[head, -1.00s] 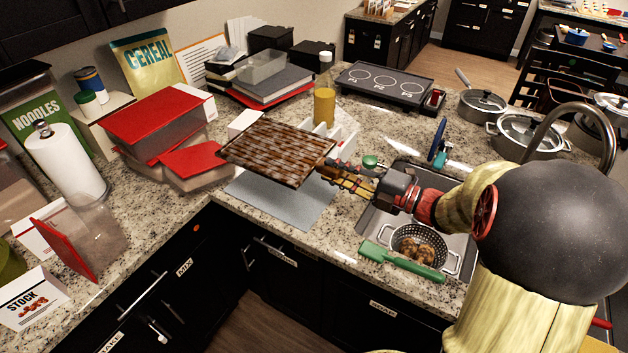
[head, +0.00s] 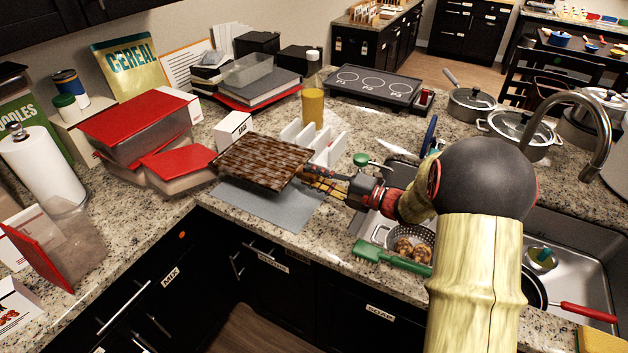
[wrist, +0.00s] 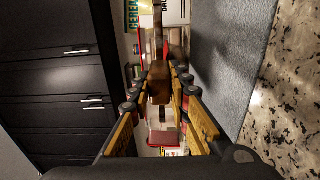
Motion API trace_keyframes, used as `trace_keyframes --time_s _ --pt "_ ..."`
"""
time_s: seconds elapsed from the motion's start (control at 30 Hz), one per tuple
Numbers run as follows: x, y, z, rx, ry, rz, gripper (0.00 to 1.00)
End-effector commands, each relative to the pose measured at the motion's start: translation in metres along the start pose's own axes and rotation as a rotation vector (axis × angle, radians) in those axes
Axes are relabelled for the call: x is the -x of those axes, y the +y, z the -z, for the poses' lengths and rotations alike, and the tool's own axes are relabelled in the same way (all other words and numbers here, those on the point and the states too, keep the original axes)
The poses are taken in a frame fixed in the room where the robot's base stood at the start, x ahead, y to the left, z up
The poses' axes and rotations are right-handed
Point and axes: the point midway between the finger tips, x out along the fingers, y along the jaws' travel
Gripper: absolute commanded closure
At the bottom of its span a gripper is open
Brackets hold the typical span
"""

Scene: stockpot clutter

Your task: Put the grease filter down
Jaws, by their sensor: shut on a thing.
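The grease filter (head: 262,162) is a flat brown panel with slats. My gripper (head: 314,182) is shut on its right edge. The filter is roughly level over the back part of a grey mat (head: 268,207) on the counter, hiding some of it. In the wrist view the filter (wrist: 160,84) shows edge-on between the fingers, with the mat (wrist: 226,70) to its right and a gap between them.
Red-lidded containers (head: 178,163) stand close to the filter's left. A small white box (head: 232,130), a white rack (head: 310,143) and a bottle (head: 313,98) are behind it. A colander (head: 408,240) and green-handled tool (head: 388,259) lie right. The mat's front is clear.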

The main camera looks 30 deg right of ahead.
Motion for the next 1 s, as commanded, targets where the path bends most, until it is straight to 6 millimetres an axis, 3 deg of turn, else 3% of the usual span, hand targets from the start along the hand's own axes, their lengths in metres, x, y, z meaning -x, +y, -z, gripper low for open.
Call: trace_keyframes --time_s 0.37,0.4,0.7,1.0 --pt "0.0001 -0.0032 -0.0004 0.003 0.0 -0.002 1.0" --pt "0.0001 -0.0036 -0.0002 0.002 0.0 -0.001 0.8" --pt "0.0001 -0.0025 -0.0002 0.002 0.0 -0.001 0.63" --pt "0.0001 -0.0018 -0.0002 0.002 0.0 -0.001 0.63"
